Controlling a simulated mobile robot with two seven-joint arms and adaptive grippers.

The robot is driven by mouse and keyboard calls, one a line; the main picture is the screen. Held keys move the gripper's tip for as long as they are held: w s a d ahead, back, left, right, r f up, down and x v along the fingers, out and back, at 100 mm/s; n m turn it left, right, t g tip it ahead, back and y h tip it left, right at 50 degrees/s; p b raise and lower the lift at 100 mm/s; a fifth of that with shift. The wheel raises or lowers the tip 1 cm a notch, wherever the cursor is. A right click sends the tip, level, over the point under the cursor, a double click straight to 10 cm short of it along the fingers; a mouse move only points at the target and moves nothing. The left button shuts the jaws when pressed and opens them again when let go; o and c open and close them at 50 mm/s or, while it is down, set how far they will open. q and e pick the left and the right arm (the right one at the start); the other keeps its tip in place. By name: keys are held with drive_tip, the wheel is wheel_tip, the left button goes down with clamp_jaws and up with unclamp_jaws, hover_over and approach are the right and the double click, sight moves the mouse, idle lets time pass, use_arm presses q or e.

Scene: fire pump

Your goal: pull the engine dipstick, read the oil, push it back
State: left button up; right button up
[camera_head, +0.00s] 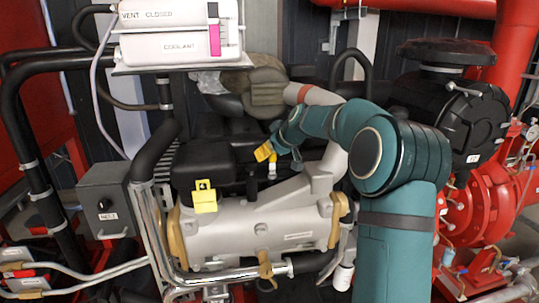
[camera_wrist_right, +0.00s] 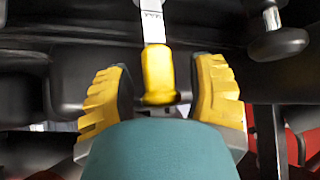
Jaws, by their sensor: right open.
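The dipstick's yellow handle (camera_wrist_right: 157,75) stands between the two yellow-padded fingers of my right gripper (camera_wrist_right: 160,66) in the wrist view. Gaps show on both sides, so the gripper is open around the handle and not touching it with its pads. A flat pale metal strip with small marks (camera_wrist_right: 152,26) runs from the handle to the top edge; its far end is out of view. In the head view my right gripper (camera_head: 268,154) is over the engine (camera_head: 255,222), by a small yellow and white piece (camera_head: 272,168). My left gripper is not in view.
A coolant box (camera_head: 165,47) hangs above the engine. A grey switch box (camera_head: 107,203) and black pipes stand at the left, a red pump (camera_head: 470,210) at the right.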

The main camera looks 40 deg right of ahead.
drive_tip(key=shift+w+f, duration=0.3)
drive_tip(key=shift+w, duration=0.05)
clamp_jaws()
